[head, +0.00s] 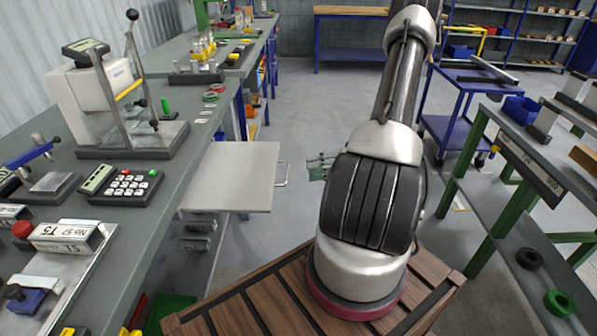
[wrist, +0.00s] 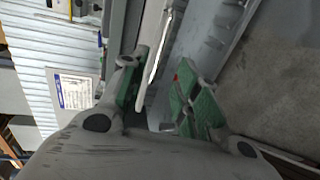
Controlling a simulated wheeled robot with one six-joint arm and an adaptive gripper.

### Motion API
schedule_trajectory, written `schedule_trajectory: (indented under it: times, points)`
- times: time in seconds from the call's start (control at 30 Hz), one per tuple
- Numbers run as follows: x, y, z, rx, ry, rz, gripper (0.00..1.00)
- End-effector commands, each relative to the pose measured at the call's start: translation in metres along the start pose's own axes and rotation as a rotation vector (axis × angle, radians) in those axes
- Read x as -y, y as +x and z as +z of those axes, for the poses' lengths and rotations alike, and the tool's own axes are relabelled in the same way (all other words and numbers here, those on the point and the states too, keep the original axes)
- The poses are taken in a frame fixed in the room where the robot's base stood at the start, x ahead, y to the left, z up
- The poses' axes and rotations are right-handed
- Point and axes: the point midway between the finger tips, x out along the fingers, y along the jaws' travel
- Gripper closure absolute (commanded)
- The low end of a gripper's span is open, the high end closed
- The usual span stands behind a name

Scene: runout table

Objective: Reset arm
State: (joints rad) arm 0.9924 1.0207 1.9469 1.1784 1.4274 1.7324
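My gripper (head: 318,166) shows in the head view just left of my arm, mostly hidden behind it. Its fingers point left toward the metal handle (head: 282,174) of a pulled-out grey panel (head: 232,176), with a small gap seen between. In the wrist view my gripper (wrist: 160,82) has its two green-padded fingers apart. A pale bar (wrist: 156,58), which looks like the handle, appears between them in the picture, and I see no grip on it. My arm stands upright, bent over from its base.
The left workbench (head: 178,179) carries a keypad (head: 127,187), a lever press (head: 123,95) and labelled blocks. A blue cart (head: 457,100) stands behind my arm on the right. A green-legged table (head: 478,150) is at right. The floor (head: 330,100) beyond the panel is clear.

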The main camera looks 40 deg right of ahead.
Motion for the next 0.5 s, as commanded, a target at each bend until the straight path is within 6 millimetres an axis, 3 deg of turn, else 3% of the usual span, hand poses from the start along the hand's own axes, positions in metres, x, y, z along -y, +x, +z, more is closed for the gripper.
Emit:
schedule_trajectory:
  times: [0.2,0.5]
  points:
    - [0.0,-0.023,0.0,0.0,0.0,-0.001,0.69]
    - [0.0,-0.025,0.0,-0.001,0.0,0.0,0.69]
